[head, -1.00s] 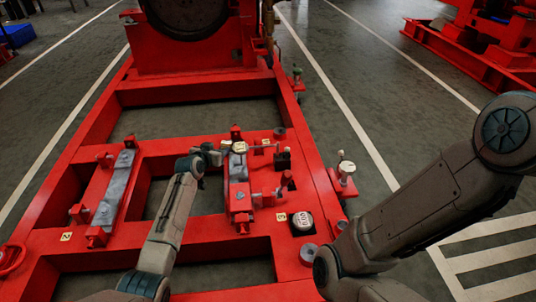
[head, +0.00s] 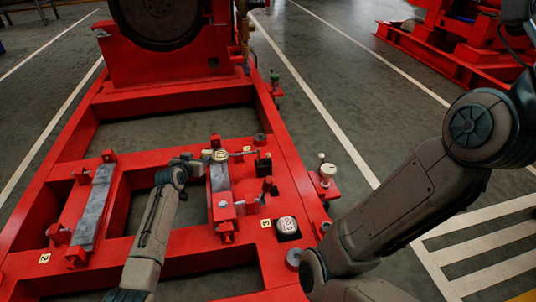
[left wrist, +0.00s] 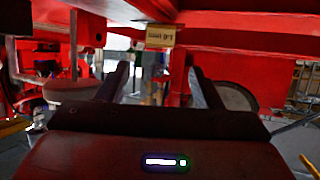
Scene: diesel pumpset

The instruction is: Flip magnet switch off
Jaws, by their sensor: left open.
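My left gripper (head: 198,163) is beside a round pale dial (head: 220,155) above the middle grey block on the red frame. In the left wrist view its two dark jaws (left wrist: 158,82) stand apart. A blurred silvery shape shows between them, and I cannot tell whether it is touched. A small dark box (head: 263,164) stands just right of the dial, with a thin rod between them. It may be the magnet base, but no switch on it can be made out. My right gripper is out of view; only my right arm shows.
The red frame (head: 165,94) has open gaps between its beams. A long grey block (head: 94,208) lies left. A white-faced round gauge (head: 287,225) sits front right near a number tag (head: 265,223). In the left wrist view a tan label plate (left wrist: 161,36) hangs above the jaws.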

